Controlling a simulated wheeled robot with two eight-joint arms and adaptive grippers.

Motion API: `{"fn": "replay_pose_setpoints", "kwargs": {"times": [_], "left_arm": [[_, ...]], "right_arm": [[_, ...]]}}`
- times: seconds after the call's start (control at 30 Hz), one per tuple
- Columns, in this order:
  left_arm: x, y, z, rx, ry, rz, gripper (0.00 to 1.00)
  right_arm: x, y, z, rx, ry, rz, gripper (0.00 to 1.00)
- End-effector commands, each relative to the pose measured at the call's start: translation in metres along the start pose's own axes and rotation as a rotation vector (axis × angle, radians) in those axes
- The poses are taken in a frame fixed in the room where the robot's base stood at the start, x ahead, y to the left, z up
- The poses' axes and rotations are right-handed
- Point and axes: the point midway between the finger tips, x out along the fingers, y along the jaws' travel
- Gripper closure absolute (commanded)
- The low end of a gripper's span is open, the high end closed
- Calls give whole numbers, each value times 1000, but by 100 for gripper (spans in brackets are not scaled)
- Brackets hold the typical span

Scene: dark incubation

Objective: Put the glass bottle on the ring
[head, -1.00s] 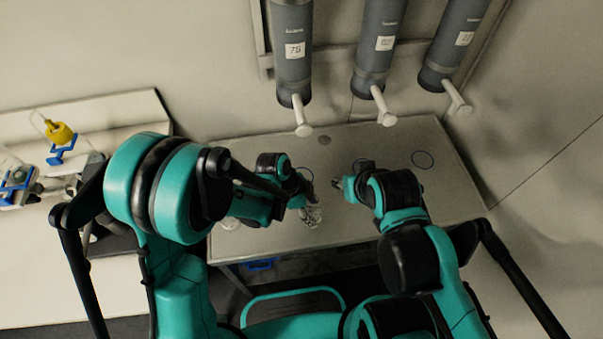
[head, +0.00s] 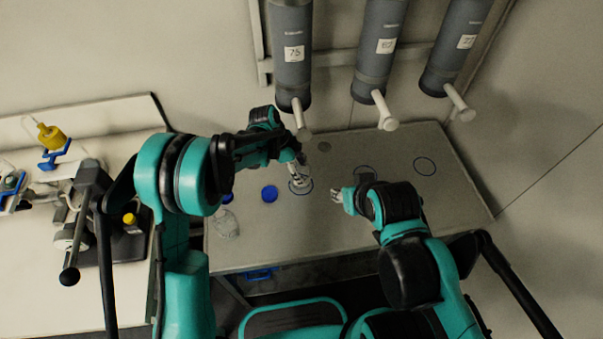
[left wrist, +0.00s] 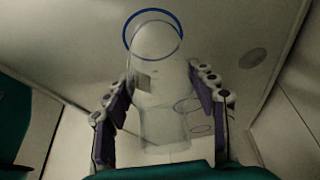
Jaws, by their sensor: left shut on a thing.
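My left gripper (head: 294,160) is shut on a clear glass bottle (head: 301,178) over the table. The bottle's lower end appears within or just above a blue ring (head: 292,191) marked on the table; I cannot tell whether it touches the surface. In the left wrist view the see-through bottle (left wrist: 163,115) stands between the two fingers (left wrist: 165,85), and the blue ring (left wrist: 181,42) shows around its far end, a little off-centre. My right gripper (head: 338,197) is apart from the bottle, to its right, too small to judge its opening.
Another clear glass vessel (head: 226,224) and a blue cap (head: 269,193) are at the table's left. Grey cylinders (head: 382,50) with spouts hang above the back edge. A side bench (head: 90,118) holds equipment.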

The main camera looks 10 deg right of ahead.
Motion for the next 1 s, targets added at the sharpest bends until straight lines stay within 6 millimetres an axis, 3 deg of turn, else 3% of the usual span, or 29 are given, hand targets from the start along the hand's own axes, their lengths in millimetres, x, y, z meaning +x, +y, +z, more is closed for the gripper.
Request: {"fn": "replay_pose_setpoints", "kwargs": {"times": [0.03,0.4,0.43,0.5,0.83,1.0], "left_arm": [[9,2,3,1,0,2,79],[12,2,4,1,0,1,79],[12,2,4,1,0,1,41],[12,2,4,1,0,1,23],[10,2,3,1,0,1,23],[-8,2,2,0,0,0,23]], "right_arm": [[5,0,4,0,0,0,60],[7,0,5,0,0,0,60],[7,0,5,0,0,0,60],[6,0,4,0,0,0,60],[5,0,4,0,0,0,60],[-1,0,-1,0,0,0,60]]}}
